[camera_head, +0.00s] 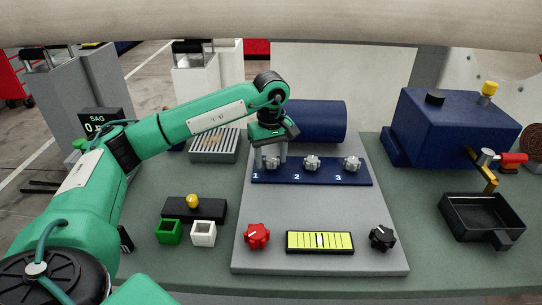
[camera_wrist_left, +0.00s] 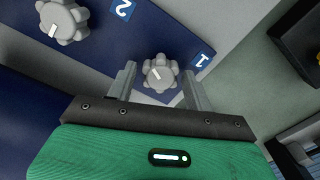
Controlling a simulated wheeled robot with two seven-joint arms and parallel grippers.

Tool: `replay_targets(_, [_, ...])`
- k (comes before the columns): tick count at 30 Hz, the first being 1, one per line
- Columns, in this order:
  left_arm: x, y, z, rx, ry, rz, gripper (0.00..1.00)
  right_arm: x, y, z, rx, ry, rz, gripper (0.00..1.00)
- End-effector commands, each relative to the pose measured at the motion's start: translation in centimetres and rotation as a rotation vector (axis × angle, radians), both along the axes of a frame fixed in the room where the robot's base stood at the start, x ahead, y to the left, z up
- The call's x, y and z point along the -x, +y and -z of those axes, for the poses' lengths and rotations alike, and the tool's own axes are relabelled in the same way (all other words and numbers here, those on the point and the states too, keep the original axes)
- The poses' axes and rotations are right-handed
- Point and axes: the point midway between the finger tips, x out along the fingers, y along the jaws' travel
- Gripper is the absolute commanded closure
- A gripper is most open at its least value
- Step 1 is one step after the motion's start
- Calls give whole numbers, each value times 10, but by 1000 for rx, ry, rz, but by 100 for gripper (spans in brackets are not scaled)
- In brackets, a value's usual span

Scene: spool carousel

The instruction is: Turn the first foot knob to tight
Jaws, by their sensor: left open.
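The first foot knob (camera_head: 272,163) is a grey lobed knob beside the label 1 on a dark blue strip (camera_head: 300,180). It also shows in the left wrist view (camera_wrist_left: 160,74), with a white mark on its top. My left gripper (camera_head: 271,160) is open, with its two fingers on either side of this knob. In the left wrist view a gap shows between the knob and the fingers (camera_wrist_left: 159,85). The second knob (camera_head: 312,163) and third knob (camera_head: 352,164) stand to the right on the same strip. My right gripper is not in view.
A grey plate (camera_head: 390,250) carries the strip, a red knob (camera_head: 257,236), a black knob (camera_head: 382,237) and a yellow level gauge (camera_head: 320,242). A dark blue cylinder (camera_head: 325,120) lies behind the strip. A blue box (camera_head: 440,125) and black tray (camera_head: 470,205) stand right.

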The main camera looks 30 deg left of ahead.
Motion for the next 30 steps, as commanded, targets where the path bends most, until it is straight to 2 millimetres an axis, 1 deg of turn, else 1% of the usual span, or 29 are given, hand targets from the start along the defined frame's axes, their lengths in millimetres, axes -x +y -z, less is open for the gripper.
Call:
replay_targets(4, [0,0,-3,0,-1,0,48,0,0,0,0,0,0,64])
replay_targets(8, [-1,0,-18,0,-4,0,48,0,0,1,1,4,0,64])
replay_targets(11, [-1,0,-39,1,-4,0,48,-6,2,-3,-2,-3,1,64])
replay_targets(16, [-1,0,-82,1,-7,-1,48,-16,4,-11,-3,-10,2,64])
replay_targets(18, [-1,-1,-98,1,-5,0,48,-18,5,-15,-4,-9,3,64])
replay_targets(21, [-1,0,-118,0,-3,-1,48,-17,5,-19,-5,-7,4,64])
replay_targets(24, [0,0,-128,-1,-2,0,48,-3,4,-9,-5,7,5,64])
replay_targets(25, [0,0,-130,-1,-2,0,48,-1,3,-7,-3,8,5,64])
replay_targets(30, [0,0,-137,0,0,0,48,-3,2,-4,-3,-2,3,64])
